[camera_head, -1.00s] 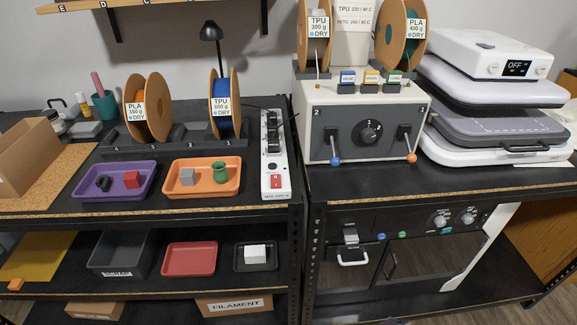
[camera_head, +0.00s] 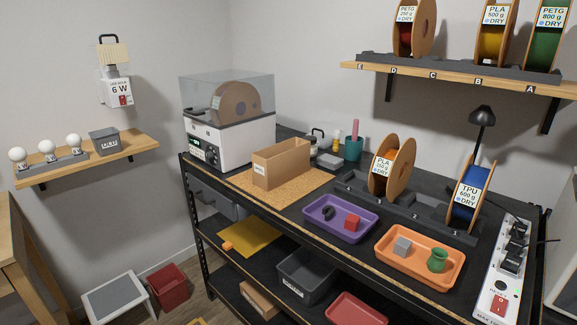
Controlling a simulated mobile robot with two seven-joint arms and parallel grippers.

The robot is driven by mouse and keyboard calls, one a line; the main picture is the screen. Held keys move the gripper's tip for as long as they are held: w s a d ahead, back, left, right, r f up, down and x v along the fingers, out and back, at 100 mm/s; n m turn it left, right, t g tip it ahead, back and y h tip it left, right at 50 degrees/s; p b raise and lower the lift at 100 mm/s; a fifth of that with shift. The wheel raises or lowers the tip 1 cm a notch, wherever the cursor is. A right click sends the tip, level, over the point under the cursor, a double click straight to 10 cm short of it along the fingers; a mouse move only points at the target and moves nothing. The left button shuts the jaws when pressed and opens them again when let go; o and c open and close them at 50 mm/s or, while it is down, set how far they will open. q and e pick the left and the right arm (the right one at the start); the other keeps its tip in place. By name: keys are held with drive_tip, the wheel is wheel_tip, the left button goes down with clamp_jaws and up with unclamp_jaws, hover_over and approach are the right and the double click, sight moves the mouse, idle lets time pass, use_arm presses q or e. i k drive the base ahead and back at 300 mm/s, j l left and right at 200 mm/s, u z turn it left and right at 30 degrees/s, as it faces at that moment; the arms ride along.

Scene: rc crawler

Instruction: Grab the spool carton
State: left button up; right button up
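An open-topped brown cardboard carton (camera_head: 285,168) stands upright on a cork mat (camera_head: 318,181) on the black bench top, near the bench's left end. No spool shows in it, though its floor is hidden from this angle. Another brown carton (camera_head: 259,301) sits low under the bench, partly hidden by the shelf above it. Neither of my grippers is in view.
A white machine with a clear cover holding a spool (camera_head: 237,103) stands behind the carton. Purple (camera_head: 340,218) and orange (camera_head: 420,257) trays lie to its right. A step stool (camera_head: 115,297) and red bin (camera_head: 168,286) stand on the floor at left.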

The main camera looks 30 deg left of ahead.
sight(276, 165)
drive_tip(key=i+j, duration=0.15)
drive_tip(key=j, duration=0.25)
drive_tip(key=i+j, duration=0.1)
drive_tip(key=j, duration=0.3)
drive_tip(key=i+j, duration=0.15)
drive_tip(key=j, duration=0.25)
drive_tip(key=i+j, duration=0.1)
drive_tip(key=j, duration=0.25)
drive_tip(key=i+j, duration=0.15)
drive_tip(key=j, duration=0.25)
drive_tip(key=i+j, duration=0.1)
drive_tip(key=j, duration=0.3)
drive_tip(key=i+j, duration=0.15)
drive_tip(key=j, duration=0.25)
drive_tip(key=i+j+u, duration=0.1)
drive_tip(key=j, duration=0.3)
